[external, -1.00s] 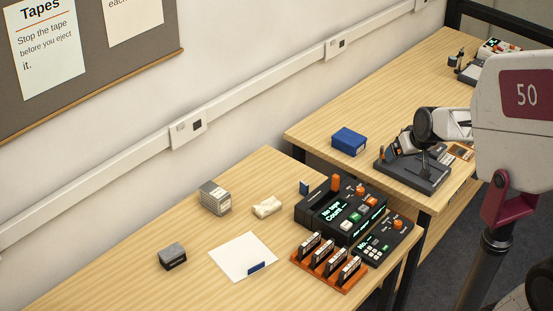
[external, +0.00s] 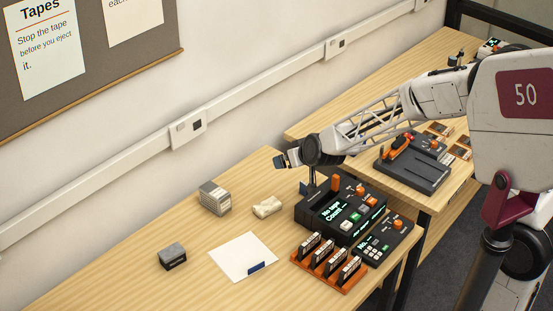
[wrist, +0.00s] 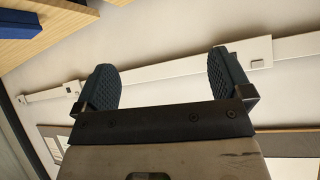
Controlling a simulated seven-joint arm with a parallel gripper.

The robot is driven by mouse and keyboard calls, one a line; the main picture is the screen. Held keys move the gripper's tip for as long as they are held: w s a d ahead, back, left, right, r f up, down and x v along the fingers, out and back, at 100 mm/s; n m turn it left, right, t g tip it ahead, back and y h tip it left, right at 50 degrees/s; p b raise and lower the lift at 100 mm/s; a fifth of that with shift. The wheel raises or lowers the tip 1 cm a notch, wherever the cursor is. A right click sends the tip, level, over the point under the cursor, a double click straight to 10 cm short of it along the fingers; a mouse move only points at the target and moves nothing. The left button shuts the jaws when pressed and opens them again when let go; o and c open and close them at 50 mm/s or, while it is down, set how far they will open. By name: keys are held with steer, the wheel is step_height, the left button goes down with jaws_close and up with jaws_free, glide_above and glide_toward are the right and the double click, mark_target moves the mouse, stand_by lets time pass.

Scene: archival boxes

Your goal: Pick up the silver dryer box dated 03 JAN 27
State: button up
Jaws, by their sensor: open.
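Two small boxes stand on the near table. One is a grey box with fine lines on its side (external: 214,198), near the wall. The other is a dark box with a grey top (external: 172,257), nearer the front left. No date can be read on either, so I cannot tell which is the silver dryer box dated 03 JAN 27. My gripper (external: 281,160) is in the air above the table's back edge, right of both boxes and apart from them. In the wrist view my gripper (wrist: 165,78) is open and empty, with the wall rail behind it.
A crumpled cream-coloured item (external: 267,207) and a white sheet (external: 238,262) lie on the table. A black console with lit screen (external: 313,216) and an orange rack of cartridges (external: 342,284) stand at right. The wall rail (external: 100,203) runs behind. The table's left is clear.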

steer(key=a+f+t, duration=0.1)
steer(key=a+f, duration=0.5)
steer(key=a, duration=0.5)
steer(key=n+t+y, duration=0.1)
glide_toward(216, 191)
steer(key=shift+w+a+f, duration=0.25)
steer(key=shift+w+f, duration=0.15)
steer(key=shift+f, duration=0.05)
steer(key=shift+w, duration=0.1)
steer(key=shift+x, duration=1.25)
steer(key=shift+a, duration=0.1)
steer(key=shift+x, duration=2.55)
steer(key=shift+w+r, duration=0.1)
steer(key=c, duration=1.3)
